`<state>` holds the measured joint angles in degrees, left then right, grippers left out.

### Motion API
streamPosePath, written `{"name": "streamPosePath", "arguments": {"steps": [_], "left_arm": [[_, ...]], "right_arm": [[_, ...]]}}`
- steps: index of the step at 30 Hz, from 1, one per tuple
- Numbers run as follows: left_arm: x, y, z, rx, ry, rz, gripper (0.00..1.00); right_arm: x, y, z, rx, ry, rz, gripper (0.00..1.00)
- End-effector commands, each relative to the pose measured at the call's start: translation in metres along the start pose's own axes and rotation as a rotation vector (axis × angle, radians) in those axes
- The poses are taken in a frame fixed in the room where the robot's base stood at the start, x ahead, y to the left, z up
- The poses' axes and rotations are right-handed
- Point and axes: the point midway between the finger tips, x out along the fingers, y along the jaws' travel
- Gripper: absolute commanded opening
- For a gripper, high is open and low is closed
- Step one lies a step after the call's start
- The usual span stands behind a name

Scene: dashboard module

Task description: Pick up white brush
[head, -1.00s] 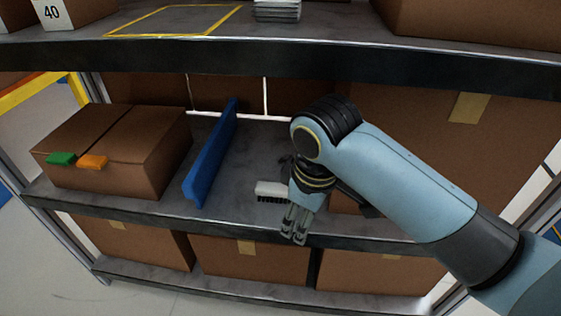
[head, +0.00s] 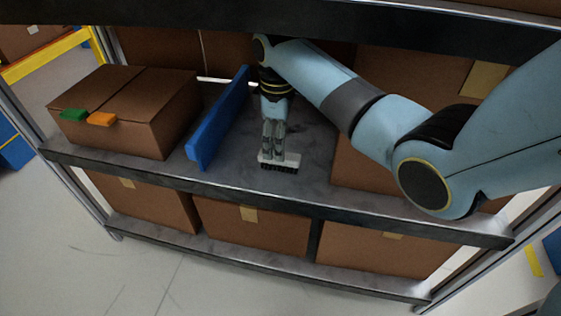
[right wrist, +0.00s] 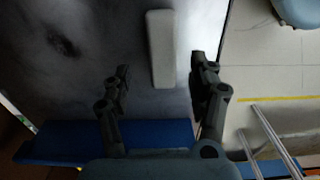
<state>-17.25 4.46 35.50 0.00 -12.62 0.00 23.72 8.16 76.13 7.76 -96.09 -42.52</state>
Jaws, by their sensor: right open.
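The white brush (head: 279,164) lies on the middle shelf near its front edge, white back up and dark bristles down. My right gripper (head: 273,157) points down right at the brush in the head view, its fingertips overlapping the brush's back edge. In the right wrist view, the gripper (right wrist: 160,66) is open, and the white brush (right wrist: 162,40) shows in the gap between the two fingers, with space on both sides. I cannot tell whether the fingertips touch it. My left gripper is not in view.
A blue divider (head: 218,118) stands on the shelf left of the gripper. A brown box (head: 130,105) with green and orange tabs is further left. A large box (head: 365,165) stands to the right. The upper shelf edge (head: 200,20) is overhead.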

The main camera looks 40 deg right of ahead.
Motion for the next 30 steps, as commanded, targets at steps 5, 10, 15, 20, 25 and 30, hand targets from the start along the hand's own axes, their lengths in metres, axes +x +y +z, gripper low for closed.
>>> {"name": "streamPosePath", "arguments": {"steps": [5,10,15,20,25,30], "left_arm": [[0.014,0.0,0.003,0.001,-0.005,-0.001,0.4],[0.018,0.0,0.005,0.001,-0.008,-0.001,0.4],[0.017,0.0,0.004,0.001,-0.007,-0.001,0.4],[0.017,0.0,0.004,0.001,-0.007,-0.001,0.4],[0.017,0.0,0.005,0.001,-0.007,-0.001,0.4],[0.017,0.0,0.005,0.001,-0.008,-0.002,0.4]], "right_arm": [[0.033,-0.004,0.005,0.001,-0.005,-0.003,0.6],[0.045,-0.004,0.004,0.001,-0.002,-0.001,0.6],[0.043,-0.004,0.004,0.001,-0.001,0.0,0.58],[0.043,-0.004,0.004,0.001,-0.001,0.0,0.37],[0.043,-0.004,0.004,0.001,-0.001,0.0,0.15],[0.043,-0.004,0.004,0.001,-0.001,0.0,0.0]]}}
